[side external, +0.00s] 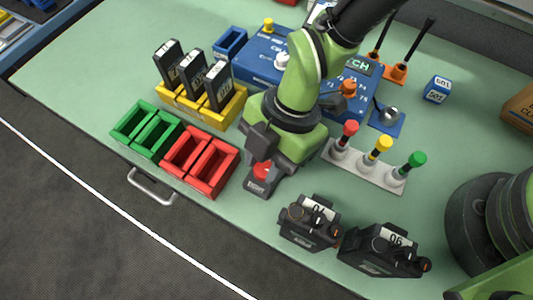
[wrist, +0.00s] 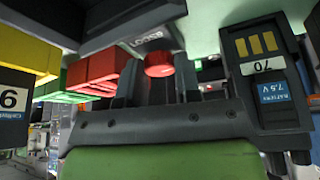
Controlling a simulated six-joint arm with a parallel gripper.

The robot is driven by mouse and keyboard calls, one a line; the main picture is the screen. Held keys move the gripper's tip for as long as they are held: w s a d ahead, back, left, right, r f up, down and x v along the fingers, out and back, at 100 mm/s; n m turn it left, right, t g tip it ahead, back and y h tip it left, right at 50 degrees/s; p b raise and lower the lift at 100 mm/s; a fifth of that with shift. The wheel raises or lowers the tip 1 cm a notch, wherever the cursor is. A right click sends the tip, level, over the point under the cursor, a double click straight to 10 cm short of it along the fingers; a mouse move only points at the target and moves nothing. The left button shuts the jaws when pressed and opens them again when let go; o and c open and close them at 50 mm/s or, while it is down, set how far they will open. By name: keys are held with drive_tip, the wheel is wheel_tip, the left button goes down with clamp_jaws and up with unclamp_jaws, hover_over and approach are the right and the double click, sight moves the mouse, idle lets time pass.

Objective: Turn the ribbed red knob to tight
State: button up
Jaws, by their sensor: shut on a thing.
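The red knob (side external: 262,171) sits on a small dark block (side external: 256,189) near the front edge of the green table, right of the red bins. The label on the block's front is too small to read surely in the side view. In the wrist view the red knob (wrist: 158,66) lies between the two dark fingers, under the block's face (wrist: 120,35), which has lettering like "LOOSE". My gripper (side external: 262,160) points down over the block and is shut on the knob. The fingers partly hide the knob, and its pointer direction cannot be read.
Red bins (side external: 226,171) stand close on the left, beside green bins (side external: 130,121). A yellow rack (side external: 233,108) holds black batteries. Black radios (side external: 309,226) (side external: 383,252) stand to the right, near the front edge. A grey stand (side external: 370,171) with coloured-top plugs is behind them.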

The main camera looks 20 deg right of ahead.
idle(0.3)
drive_tip(key=o, duration=0.9)
drive_tip(key=shift+o, duration=0.2)
drive_tip(key=shift+r, duration=0.1)
drive_tip(key=v, duration=1)
drive_tip(key=shift+d, duration=0.1)
